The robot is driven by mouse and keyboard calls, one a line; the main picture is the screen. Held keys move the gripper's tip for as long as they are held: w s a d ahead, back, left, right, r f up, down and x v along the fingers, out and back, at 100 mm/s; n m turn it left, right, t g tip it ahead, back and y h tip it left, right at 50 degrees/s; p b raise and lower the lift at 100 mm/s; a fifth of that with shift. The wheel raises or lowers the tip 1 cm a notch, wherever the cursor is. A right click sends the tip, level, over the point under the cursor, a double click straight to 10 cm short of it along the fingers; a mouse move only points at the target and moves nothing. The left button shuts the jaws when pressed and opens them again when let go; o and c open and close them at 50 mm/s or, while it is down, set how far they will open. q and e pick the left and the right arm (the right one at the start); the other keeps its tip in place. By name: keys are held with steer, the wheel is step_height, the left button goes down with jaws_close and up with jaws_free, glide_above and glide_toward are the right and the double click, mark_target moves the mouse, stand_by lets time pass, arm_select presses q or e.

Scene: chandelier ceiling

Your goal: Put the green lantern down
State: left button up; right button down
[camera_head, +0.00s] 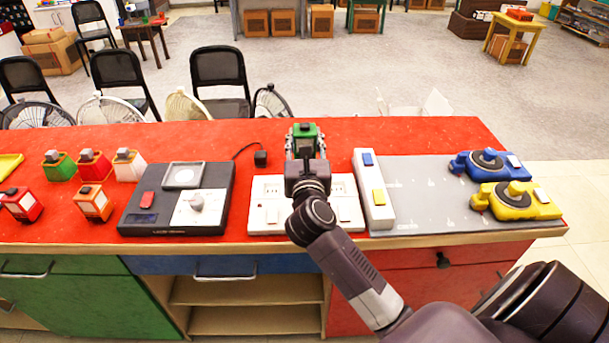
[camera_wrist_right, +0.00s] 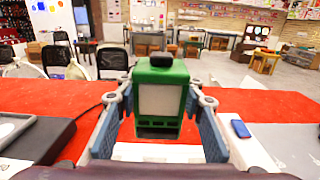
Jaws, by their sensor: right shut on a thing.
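A green lantern (camera_wrist_right: 160,98) with a pale panel and a dark top knob is between the fingers of my right gripper (camera_wrist_right: 160,125) in the right wrist view. The gripper is shut on it and the lantern looks upright. In the head view the green lantern (camera_head: 304,131) shows just beyond my right gripper (camera_head: 305,150), over the back part of the red countertop. I cannot tell whether its base touches the surface. Another green lantern (camera_head: 59,167) stands at the left of the counter. My left gripper is not in view.
Red (camera_head: 94,166), white (camera_head: 128,165) and orange (camera_head: 93,203) lanterns stand at the left. A black device (camera_head: 215,180), a white panel (camera_head: 265,205), a white switch bar (camera_head: 374,205) and a grey mat (camera_head: 430,195) with blue and yellow devices fill the counter. The red back strip (camera_head: 380,135) is largely clear.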

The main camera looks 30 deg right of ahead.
step_height(320, 180, down, 6)
steer(key=shift+b, duration=0.5)
step_height(320, 180, down, 4)
steer(key=shift+f+b, duration=0.2)
steer(key=shift+b, duration=0.3)
steer(key=shift+f, duration=0.15)
steer(key=c, duration=1.8)
jaws_free()
steer(key=shift+f, duration=0.15)
steer(key=o, duration=0.5)
